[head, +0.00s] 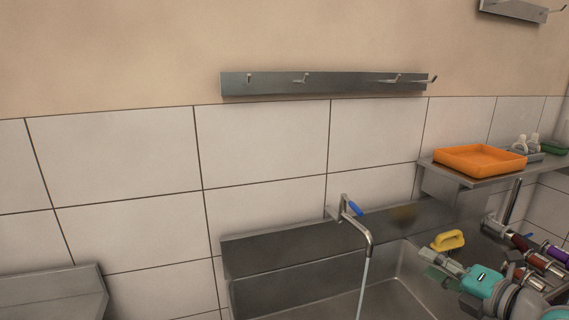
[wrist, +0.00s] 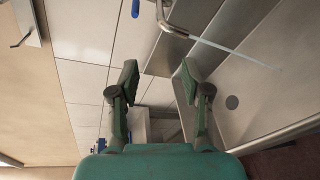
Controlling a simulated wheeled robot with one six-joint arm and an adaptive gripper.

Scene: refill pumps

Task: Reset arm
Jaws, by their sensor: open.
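My gripper (head: 430,264) shows at the lower right of the head view, over the sink, with its fingers pointing left. In the wrist view my gripper (wrist: 158,82) has its two green fingers spread apart, with nothing between them. The teal wrist of my arm is behind it at the right edge. No object is in its grasp.
Water runs from the faucet (head: 358,222) into the steel sink (head: 400,285). A yellow-handled tool (head: 447,240) is beside the gripper in the picture. An orange tray (head: 480,159) sits on a wall shelf. A hook rail (head: 320,84) hangs empty above.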

